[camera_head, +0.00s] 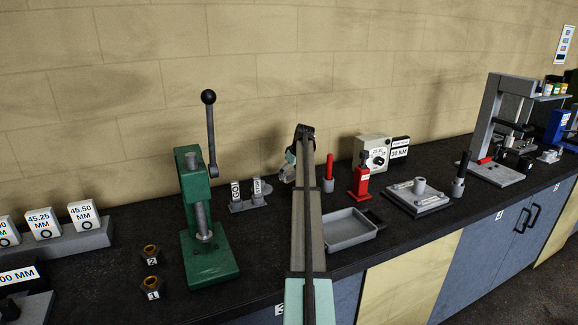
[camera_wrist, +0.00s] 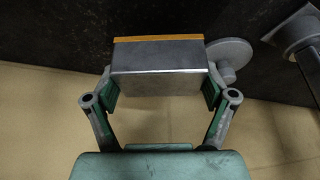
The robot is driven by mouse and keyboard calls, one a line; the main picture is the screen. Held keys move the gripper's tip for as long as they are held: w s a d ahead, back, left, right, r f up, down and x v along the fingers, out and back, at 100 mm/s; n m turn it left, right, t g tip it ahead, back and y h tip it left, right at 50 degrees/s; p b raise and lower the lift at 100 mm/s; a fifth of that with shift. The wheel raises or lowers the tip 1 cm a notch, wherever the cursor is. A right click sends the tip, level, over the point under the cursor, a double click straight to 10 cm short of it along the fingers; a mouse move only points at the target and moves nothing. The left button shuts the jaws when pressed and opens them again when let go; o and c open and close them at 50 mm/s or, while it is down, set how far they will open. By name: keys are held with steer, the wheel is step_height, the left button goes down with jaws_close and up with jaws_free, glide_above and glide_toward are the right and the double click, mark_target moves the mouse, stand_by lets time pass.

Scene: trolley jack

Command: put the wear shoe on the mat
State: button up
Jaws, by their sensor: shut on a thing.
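A metal block with an orange-brown strip along one edge (camera_wrist: 158,68), which looks like the wear shoe, sits between the fingers of my gripper (camera_wrist: 160,92) in the wrist view. Both fingers press on its short sides. In the head view my gripper (camera_head: 290,165) is above the back of the bench, between the green press and the red-handled tool. My arm hides much of it there, and the block is not clear. I cannot make out the mat for certain in either view.
A green press (camera_head: 208,255) with a tall lever stands to the left. A grey tray (camera_head: 349,243) lies right of my arm, with a red stand (camera_head: 360,183) behind it. Two numbered nuts (camera_head: 151,283) lie at the front left. A grey disc (camera_wrist: 230,52) shows beside the block.

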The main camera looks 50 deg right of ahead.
mark_target(289, 181)
steer(key=shift+f+p, duration=0.6)
steer(key=shift+f, duration=1.45)
steer(key=shift+f, duration=0.15)
steer(key=o, duration=1.7)
steer(key=b+v, duration=0.3)
steer(key=v, duration=0.9)
steer(key=shift+s+a, duration=0.1)
